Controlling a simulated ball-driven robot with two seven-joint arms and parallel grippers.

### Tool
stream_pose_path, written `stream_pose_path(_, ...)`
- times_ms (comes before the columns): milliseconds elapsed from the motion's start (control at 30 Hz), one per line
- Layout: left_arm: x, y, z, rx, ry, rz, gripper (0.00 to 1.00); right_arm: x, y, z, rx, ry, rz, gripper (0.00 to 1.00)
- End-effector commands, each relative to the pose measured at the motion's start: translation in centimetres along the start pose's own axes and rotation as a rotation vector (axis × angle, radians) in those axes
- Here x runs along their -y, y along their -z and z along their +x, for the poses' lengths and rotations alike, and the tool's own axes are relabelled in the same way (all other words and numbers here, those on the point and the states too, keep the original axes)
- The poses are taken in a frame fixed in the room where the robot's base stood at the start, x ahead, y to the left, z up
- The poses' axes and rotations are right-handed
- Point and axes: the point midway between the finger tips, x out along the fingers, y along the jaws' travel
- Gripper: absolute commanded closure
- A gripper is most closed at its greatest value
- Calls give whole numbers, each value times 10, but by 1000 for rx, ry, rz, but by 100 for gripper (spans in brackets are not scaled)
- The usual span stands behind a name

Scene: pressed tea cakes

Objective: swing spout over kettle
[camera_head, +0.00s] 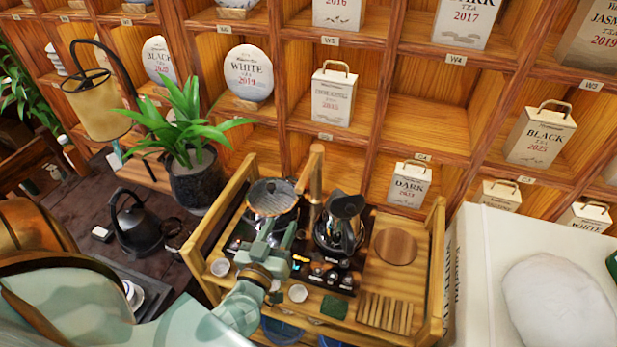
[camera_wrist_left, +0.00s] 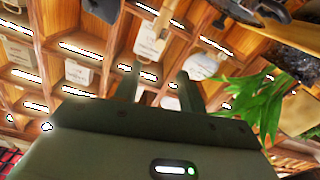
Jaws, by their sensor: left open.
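A copper-brown spout (camera_head: 315,165) on an upright post rises at the back of the tea stand, its arm slanting down to the left. A shiny kettle (camera_head: 338,236) with a dark top stands right of and in front of the post. My left gripper (camera_head: 276,232) is open and empty in front of a round, grey-topped vessel (camera_head: 272,196), left of the kettle, apart from the spout. In the left wrist view its two fingers (camera_wrist_left: 158,88) are spread, with a light brown post-like piece, probably the spout, beyond them. My right gripper is not in view.
The wooden tea stand (camera_head: 438,250) has raised side rails and holds small cups and a slatted rack (camera_head: 385,312). A black kettle (camera_head: 137,222) and potted plant (camera_head: 195,180) stand left. Shelves of tea packs close off the back. A white box (camera_head: 480,290) stands right.

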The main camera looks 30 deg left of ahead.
Motion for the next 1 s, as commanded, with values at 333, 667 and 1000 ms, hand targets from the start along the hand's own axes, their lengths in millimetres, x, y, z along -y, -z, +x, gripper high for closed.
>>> stream_pose_path(333,-1,1,74,-3,-3,4,59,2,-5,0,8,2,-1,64)
stream_pose_path(667,0,-1,143,0,-3,4,59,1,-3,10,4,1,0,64)
stream_pose_path(1000,-1,0,159,1,-3,3,59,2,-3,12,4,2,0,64)
